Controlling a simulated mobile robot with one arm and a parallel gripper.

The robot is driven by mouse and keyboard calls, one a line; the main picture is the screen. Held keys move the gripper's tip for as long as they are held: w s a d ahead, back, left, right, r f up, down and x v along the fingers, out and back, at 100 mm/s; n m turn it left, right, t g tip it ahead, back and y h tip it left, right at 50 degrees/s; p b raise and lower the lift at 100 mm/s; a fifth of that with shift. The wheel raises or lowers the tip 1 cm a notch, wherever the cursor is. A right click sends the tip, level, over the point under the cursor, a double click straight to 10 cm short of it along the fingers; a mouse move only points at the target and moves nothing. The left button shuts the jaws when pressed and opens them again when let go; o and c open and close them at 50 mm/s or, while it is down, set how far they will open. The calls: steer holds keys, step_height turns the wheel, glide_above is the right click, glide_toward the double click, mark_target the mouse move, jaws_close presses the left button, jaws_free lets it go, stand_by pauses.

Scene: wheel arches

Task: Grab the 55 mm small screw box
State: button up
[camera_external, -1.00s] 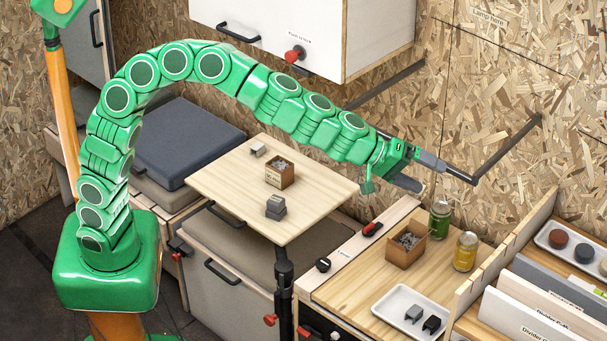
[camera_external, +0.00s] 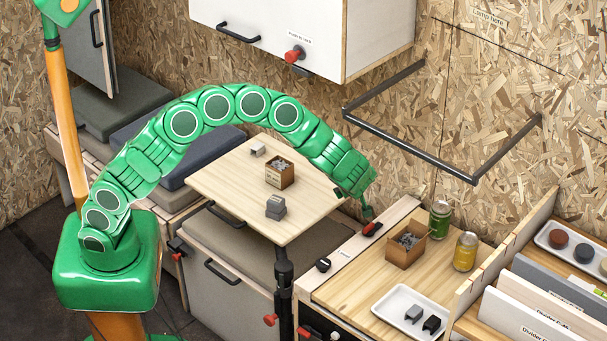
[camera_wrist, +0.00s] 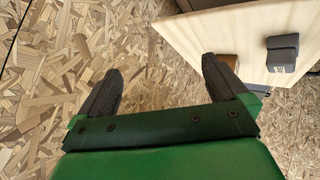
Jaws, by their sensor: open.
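A small brown open box with grey screws (camera_external: 280,174) stands on the small wooden table (camera_external: 222,180), with a label on its side. A second brown box of screws (camera_external: 405,246), larger in the picture, stands on the right counter. I cannot read a size on either. My gripper (camera_external: 366,204) is off the table's right edge, above the counter's back edge, pointing down and apart from both boxes. In the wrist view my gripper (camera_wrist: 161,66) is open and empty between its dark fingers. A brown box (camera_wrist: 229,61) shows there, partly hidden by the right finger.
Stacked dark grey blocks (camera_external: 275,207) and a light grey block (camera_external: 258,150) share the table. A dark metal frame (camera_external: 410,144) juts from the wall; a white cabinet (camera_external: 265,30) hangs above.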

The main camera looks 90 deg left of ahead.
steer(key=s+a+f+n+g+y, duration=0.1)
steer(key=s+a+f+n+g, duration=0.2)
steer(key=s+a, duration=0.45)
steer(key=g, duration=0.4)
glide_toward(286, 170)
steer(key=shift+n+y, duration=0.3)
steer(key=shift+n, duration=0.1)
steer(key=x, duration=0.5)
steer(key=shift+w, duration=0.1)
steer(key=shift+s+x, duration=0.2)
steer(key=shift+x, duration=3.55)
steer(key=shift+d+f, duration=0.15)
steer(key=shift+d, duration=0.05)
steer(key=c, duration=1.2)
